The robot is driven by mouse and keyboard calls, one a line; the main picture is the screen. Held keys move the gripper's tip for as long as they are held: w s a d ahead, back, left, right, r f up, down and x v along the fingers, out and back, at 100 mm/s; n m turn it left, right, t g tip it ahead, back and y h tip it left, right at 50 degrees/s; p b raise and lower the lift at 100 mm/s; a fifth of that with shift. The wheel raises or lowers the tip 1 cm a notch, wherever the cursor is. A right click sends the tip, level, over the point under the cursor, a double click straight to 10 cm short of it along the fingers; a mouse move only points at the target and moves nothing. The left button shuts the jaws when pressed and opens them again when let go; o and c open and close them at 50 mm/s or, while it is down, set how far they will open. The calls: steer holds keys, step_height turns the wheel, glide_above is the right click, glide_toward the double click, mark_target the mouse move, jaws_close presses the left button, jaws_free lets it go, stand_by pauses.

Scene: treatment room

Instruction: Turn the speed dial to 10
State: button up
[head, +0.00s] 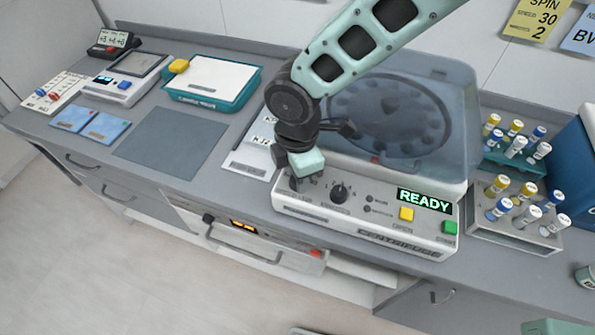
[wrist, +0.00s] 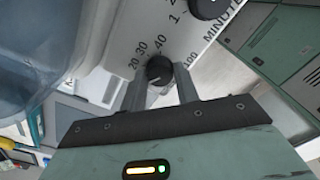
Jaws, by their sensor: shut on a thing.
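The black speed dial (wrist: 160,68) is on the centrifuge's sloped front panel (head: 365,217). The wrist view shows the numbers 20, 30 and 40 beside it, and part of a larger number to the right. My gripper (wrist: 161,76) has a finger on each side of the dial and is shut on it. In the head view my gripper (head: 302,183) covers most of this dial at the panel's left end. The dial's pointer setting is too small to read. The minutes dial (head: 339,192) is just right of my gripper; it also shows in the wrist view (wrist: 208,7).
The centrifuge's clear lid (head: 400,110) is behind the panel. A yellow button (head: 406,214), a green button (head: 450,228) and a READY display (head: 425,200) are right of the dials. Tube racks (head: 520,232) stand further right. A wall card (head: 537,18) reads spin, speed 30, minutes 2.

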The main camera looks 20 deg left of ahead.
steer(key=shift+n, duration=0.3)
steer(key=o, duration=1)
steer(key=shift+c, duration=0.2)
steer(key=shift+r, duration=0.1)
step_height(320, 180, up, 17)
steer(key=b, duration=0.3)
steer(key=shift+r, duration=0.1)
steer(key=s+d+f+m, duration=0.1)
steer(key=s+d+m, duration=0.5)
steer(key=d+m, duration=0.3)
steer(key=s+d+f+m, duration=0.2)
steer(key=s+d+m, duration=0.3)
steer(key=d+m, duration=0.4)
steer(key=d, duration=0.6)
steer(key=shift+s+f+m+y, duration=0.25)
steer(key=shift+s+m+y, duration=0.05)
steer(key=shift+s+m, duration=0.1)
